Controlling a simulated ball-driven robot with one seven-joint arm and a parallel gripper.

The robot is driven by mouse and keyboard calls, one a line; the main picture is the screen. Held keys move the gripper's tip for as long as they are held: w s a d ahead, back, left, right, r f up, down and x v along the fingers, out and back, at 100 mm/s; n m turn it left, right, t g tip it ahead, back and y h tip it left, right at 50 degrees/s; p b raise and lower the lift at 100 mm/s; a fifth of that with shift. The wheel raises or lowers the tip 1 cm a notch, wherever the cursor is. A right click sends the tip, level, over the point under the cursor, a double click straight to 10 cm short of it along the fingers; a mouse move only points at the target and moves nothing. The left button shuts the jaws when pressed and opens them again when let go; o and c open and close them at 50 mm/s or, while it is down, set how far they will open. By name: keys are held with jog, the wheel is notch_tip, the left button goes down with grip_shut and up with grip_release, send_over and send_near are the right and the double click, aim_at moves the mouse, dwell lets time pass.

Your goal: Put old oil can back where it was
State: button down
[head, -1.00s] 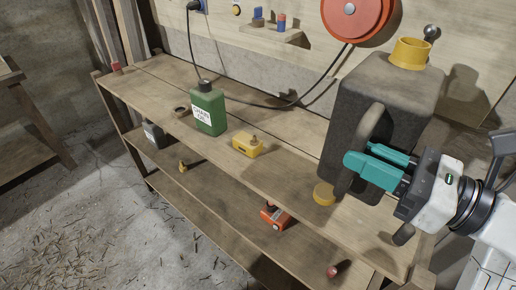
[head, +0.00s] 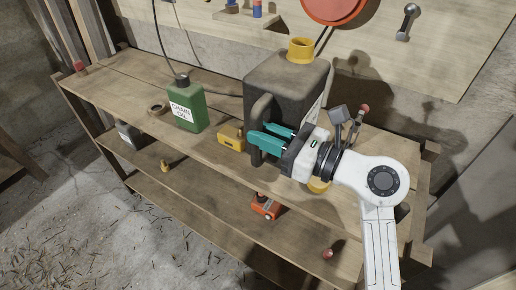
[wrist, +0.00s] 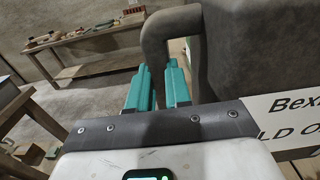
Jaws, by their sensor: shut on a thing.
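The old oil can is a big dark grey can (head: 285,85) with a yellow cap on top, over the back of the workbench. Part of its label, with "OLD O", shows on the can in the wrist view (wrist: 285,118). My gripper (head: 259,134) is shut on the can's side handle, with the teal fingers on either side of it; they also show in the wrist view (wrist: 158,80). The can looks upright. Its lower part is hidden behind my gripper and the handle, so I cannot tell whether it touches the bench top (head: 220,150).
A green chain oil bottle (head: 187,108) and a yellow box (head: 231,138) stand left of the can. A yellow disc (head: 318,185) lies near the front edge. An orange item (head: 266,207) is on the shelf below.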

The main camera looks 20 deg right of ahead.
aim_at(261, 153)
jog(key=shift+w+a+f, duration=0.25)
jog(key=shift+w+f, duration=0.2)
jog(key=shift+f, duration=0.15)
jog(key=f, duration=0.3)
jog(key=shift+w+a, duration=0.2)
jog(key=shift+w, duration=0.2)
jog(key=shift+f, duration=0.5)
jog(key=shift+f, duration=0.15)
jog(key=c, duration=1.1)
grip_release()
jog(key=shift+f, duration=0.1)
jog(key=shift+o, duration=0.2)
